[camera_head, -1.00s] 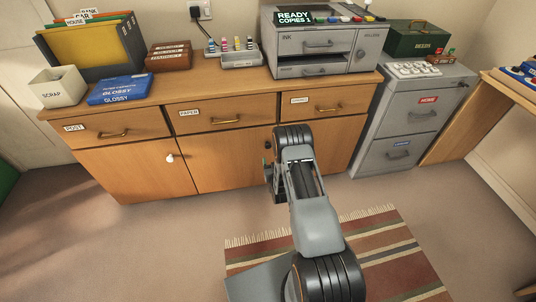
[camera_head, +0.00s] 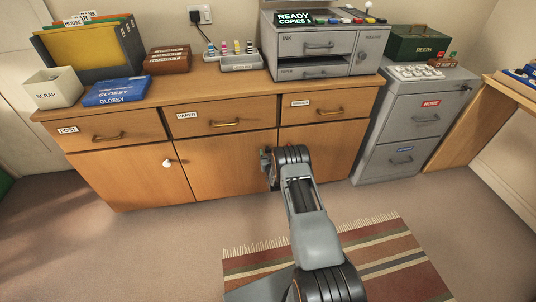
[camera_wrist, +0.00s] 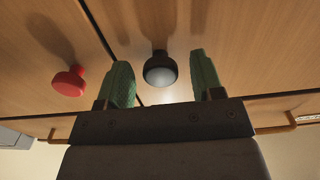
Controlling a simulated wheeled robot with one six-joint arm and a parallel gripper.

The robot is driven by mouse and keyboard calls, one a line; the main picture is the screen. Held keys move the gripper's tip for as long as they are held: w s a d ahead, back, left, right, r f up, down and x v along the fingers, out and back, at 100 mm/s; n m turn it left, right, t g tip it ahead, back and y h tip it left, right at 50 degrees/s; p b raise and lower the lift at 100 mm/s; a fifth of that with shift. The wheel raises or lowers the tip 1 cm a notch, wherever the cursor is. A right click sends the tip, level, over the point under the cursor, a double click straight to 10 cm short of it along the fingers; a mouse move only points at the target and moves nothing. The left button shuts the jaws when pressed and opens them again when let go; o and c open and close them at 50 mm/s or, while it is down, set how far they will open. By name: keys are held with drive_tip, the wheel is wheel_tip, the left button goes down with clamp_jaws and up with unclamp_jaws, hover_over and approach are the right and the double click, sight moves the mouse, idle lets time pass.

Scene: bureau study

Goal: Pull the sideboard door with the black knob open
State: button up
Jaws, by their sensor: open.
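The wooden sideboard (camera_head: 229,160) has three doors below three drawers, and the doors look shut. In the wrist view, the black knob (camera_wrist: 160,69) stands out from a door close to the seam. My gripper (camera_wrist: 163,82) is open, with one green finger on each side of the black knob in the picture. I see no clear contact with it. A red knob (camera_wrist: 69,81) is on the door across the seam. In the head view, my gripper (camera_head: 266,162) is near the seam of the middle and right doors, and my arm hides the black and red knobs. A white knob (camera_head: 167,162) is on the left door.
Brass drawer handles (camera_head: 225,123) stick out above the doors. A grey filing cabinet (camera_head: 415,125) stands close on the right. A striped rug (camera_head: 390,262) lies on the floor in front. The floor before the left door is clear.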

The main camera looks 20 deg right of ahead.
drive_tip(key=shift+w+d, duration=0.1)
drive_tip(key=shift+w, duration=0.5)
clamp_jaws()
